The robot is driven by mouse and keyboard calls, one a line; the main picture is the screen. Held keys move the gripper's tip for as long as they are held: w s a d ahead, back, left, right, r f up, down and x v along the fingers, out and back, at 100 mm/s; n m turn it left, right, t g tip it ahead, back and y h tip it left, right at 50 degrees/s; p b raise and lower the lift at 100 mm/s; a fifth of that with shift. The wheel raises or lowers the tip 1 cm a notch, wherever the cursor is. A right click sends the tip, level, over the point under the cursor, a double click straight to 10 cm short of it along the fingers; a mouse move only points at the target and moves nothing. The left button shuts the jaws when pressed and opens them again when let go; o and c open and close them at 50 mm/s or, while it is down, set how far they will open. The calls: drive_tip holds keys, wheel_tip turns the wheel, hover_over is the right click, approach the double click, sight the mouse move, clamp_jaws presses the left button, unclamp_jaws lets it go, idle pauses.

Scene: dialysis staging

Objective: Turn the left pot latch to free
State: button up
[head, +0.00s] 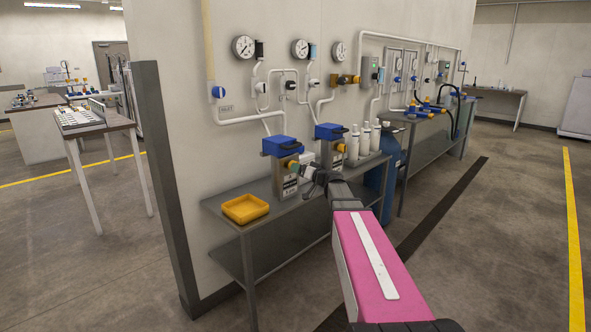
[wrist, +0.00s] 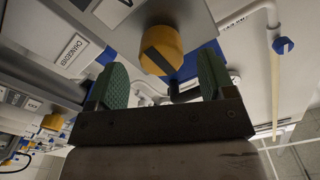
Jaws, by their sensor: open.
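The left pot (head: 285,182) is a grey box with a blue top standing on the metal bench. Its latch is a round orange-yellow knob (head: 293,165) on the front. In the wrist view the knob (wrist: 166,48) has a dark bar across its face, which looks tilted. My gripper (head: 309,179) is close in front of the left pot in the head view. In the wrist view my gripper (wrist: 161,75) is open, with a green pad on each side of the knob and gaps between. Whether the fingertips reach past the knob's face is hard to tell.
The right pot (head: 329,150) stands beside the left one, with white bottles (head: 364,140) further right. A yellow tray (head: 245,208) sits on the bench (head: 222,206) at left. Gauges and pipes line the wall above. A second orange knob (wrist: 52,122) shows in the wrist view.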

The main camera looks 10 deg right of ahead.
drive_tip(key=shift+x, duration=1.8)
drive_tip(key=shift+s, duration=0.1)
drive_tip(key=c, duration=0.9)
